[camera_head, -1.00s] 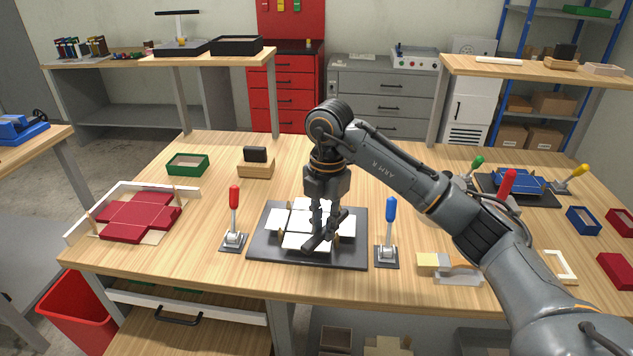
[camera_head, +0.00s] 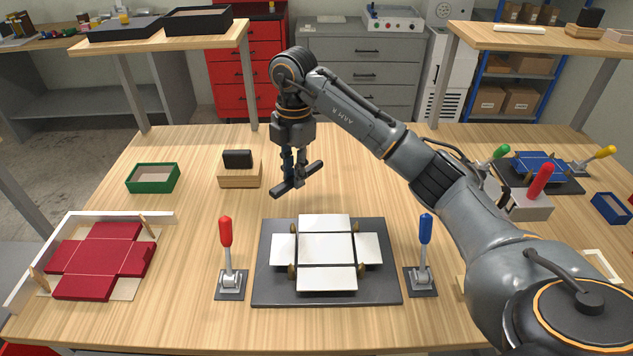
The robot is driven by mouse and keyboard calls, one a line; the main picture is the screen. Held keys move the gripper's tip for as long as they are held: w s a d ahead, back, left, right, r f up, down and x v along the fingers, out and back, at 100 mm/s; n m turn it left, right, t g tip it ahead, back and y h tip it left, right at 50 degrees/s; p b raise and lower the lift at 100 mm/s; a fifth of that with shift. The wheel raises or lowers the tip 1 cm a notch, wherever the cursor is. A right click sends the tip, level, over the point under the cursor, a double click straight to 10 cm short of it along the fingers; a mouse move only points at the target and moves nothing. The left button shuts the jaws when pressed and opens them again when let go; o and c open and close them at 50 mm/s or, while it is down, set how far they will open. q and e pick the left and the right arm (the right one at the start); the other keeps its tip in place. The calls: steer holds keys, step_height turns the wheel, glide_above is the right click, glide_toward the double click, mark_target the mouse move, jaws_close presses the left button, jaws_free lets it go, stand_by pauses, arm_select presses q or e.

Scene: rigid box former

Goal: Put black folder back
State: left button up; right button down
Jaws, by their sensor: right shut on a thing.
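My right gripper (camera_head: 295,174) is shut on the black folder (camera_head: 312,170), a short dark bar held crosswise below the fingers. It hangs above the table, behind the black base plate (camera_head: 265,290) and to the right of a wooden block holder (camera_head: 240,177) with a black piece (camera_head: 237,159) standing in it. The folder looks clear of the table and the holder. A white cross-shaped box blank (camera_head: 326,248) lies on the black plate between small brass-coloured posts. My left gripper is not in view.
A red-handled clamp (camera_head: 226,240) and a blue-handled clamp (camera_head: 425,245) flank the plate. A green tray (camera_head: 153,177) stands left of the holder. A red blank (camera_head: 105,260) lies at the left. The table around the holder is mostly clear.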

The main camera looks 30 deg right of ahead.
mark_target(307, 167)
steer(key=d, duration=0.1)
steer(key=w+d+f, duration=0.1)
steer(key=d+f, duration=0.1)
steer(key=d, duration=0.1)
steer(key=shift+w, duration=0.35)
steer(key=d+f, duration=0.1)
steer(key=w+d+f, duration=0.1)
steer(key=d+f, duration=0.1)
steer(key=w+d+f+p, duration=0.1)
steer(key=f, duration=0.1)
steer(key=shift+w+d+f, duration=0.15)
steer(key=shift+w+d, duration=0.1)
steer(key=shift+d, duration=0.05)
steer(key=shift+w+d+f, duration=0.1)
steer(key=shift+d+f, duration=0.05)
steer(key=shift+f, duration=0.05)
steer(key=shift+d+f, duration=0.1)
steer(key=shift+f, duration=0.1)
step_height(307, 167, down, 3)
steer(key=shift+w+d+p, duration=0.1)
steer(key=shift+d+p, duration=0.05)
steer(key=shift+p, duration=0.5)
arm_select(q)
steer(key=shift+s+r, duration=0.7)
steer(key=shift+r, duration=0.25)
arm_select(e)
steer(key=shift+f, duration=0.25)
steer(key=shift+f, duration=0.1)
